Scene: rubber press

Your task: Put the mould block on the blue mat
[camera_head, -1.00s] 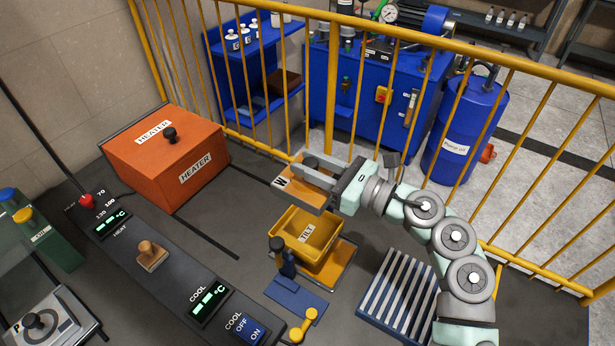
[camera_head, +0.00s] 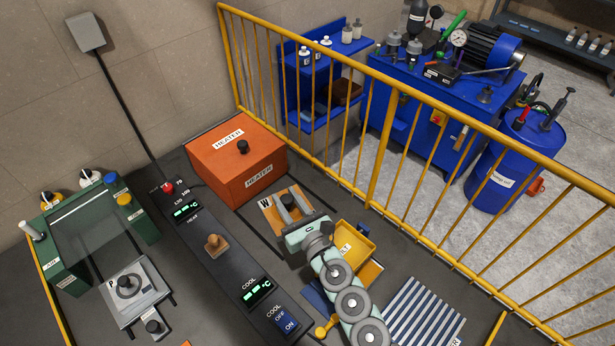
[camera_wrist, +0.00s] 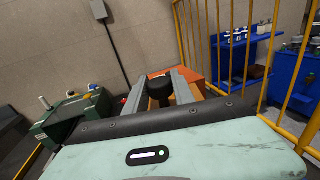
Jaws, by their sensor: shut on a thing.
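The mould block, as far as I can tell, is the tan-orange block with a W (camera_head: 270,214) in the head view, beside the orange heater. My gripper (camera_head: 290,206) is over it, shut on a dark knob at its middle. In the wrist view the dark knob (camera_wrist: 158,89) sits between my two grey fingers; most of the block is hidden. A blue mat (camera_head: 317,298) lies lower down near my arm, partly hidden by it.
The orange heater (camera_head: 238,166) stands just behind the held block. A yellow TILT tray (camera_head: 357,248) is right of my wrist. A control strip (camera_head: 228,262) runs left of my arm. A yellow railing (camera_head: 385,150) bounds the far side. A grey block with a P (camera_head: 133,289) stands at left.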

